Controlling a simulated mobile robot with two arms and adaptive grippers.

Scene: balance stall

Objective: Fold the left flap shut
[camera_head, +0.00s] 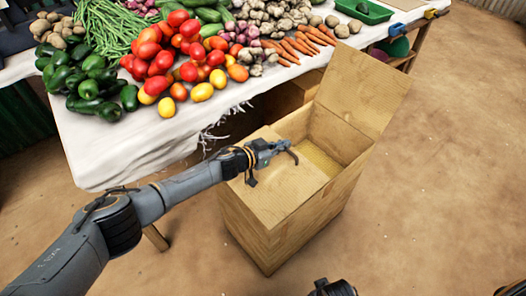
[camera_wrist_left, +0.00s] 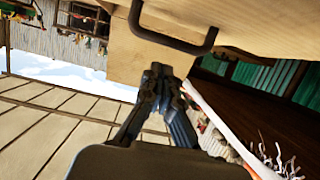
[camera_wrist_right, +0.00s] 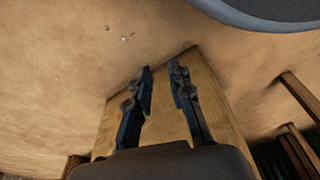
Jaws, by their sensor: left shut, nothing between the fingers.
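The wooden box (camera_head: 294,232) stands on the ground beside the stall table. Its left flap (camera_head: 282,193) lies across the left part of the opening; I cannot tell whether it is fully level. A dark bar handle (camera_wrist_left: 175,42) on a wooden panel shows in the left wrist view. The right flap (camera_head: 365,92) stands raised, so the right part of the box is open. My left gripper (camera_head: 286,147) is shut and empty, just over the left flap near the handle. My right gripper (camera_wrist_right: 160,72) is open and empty, with a wooden surface (camera_wrist_right: 165,128) beyond its fingers.
The table (camera_head: 125,145) with a white cloth holds tomatoes (camera_head: 165,55), green peppers (camera_head: 92,82), carrots (camera_head: 300,43) and other vegetables. It stands close behind the box. The dirt ground (camera_head: 440,180) to the right is clear.

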